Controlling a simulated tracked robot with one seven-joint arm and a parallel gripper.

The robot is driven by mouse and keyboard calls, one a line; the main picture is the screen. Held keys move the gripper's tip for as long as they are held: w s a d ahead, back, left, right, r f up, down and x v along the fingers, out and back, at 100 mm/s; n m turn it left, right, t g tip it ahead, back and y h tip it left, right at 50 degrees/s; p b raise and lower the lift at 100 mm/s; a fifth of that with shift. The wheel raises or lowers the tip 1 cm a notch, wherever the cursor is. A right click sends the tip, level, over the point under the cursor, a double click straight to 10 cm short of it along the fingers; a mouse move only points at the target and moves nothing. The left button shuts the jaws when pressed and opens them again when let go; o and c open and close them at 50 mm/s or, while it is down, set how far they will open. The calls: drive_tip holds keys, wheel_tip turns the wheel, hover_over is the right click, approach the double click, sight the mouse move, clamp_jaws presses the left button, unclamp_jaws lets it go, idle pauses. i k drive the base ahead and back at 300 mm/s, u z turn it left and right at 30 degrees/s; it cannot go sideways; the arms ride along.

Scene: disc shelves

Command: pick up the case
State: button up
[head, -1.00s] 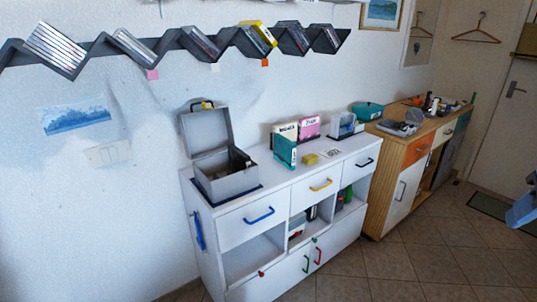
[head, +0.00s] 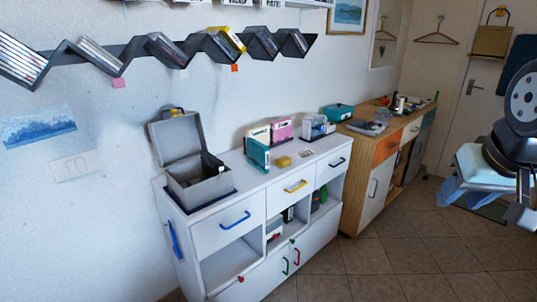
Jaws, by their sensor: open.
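Several disc cases stand in the dark zigzag wall shelf (head: 115,62), including a yellow case (head: 235,38) that leans in one notch. A grey carrying case (head: 205,190) with its lid (head: 177,138) raised sits on the left end of the white cabinet (head: 240,200). The frames do not show which case is meant. My gripper (head: 462,198), with light blue fingers, is at the right edge of the head view, over the floor. It is open, holds nothing visible, and is well apart from the shelf and the white cabinet.
On the white cabinet are a teal box (head: 258,154), a pink box (head: 282,130) and a small yellow block (head: 284,162). A wooden cabinet (head: 352,132) with items on top stands to the right. The tiled floor (head: 400,255) in front is clear.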

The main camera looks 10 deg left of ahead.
sight(257, 153)
drive_tip(key=z, duration=0.05)
drive_tip(key=i, duration=0.9)
drive_tip(key=u, duration=0.1)
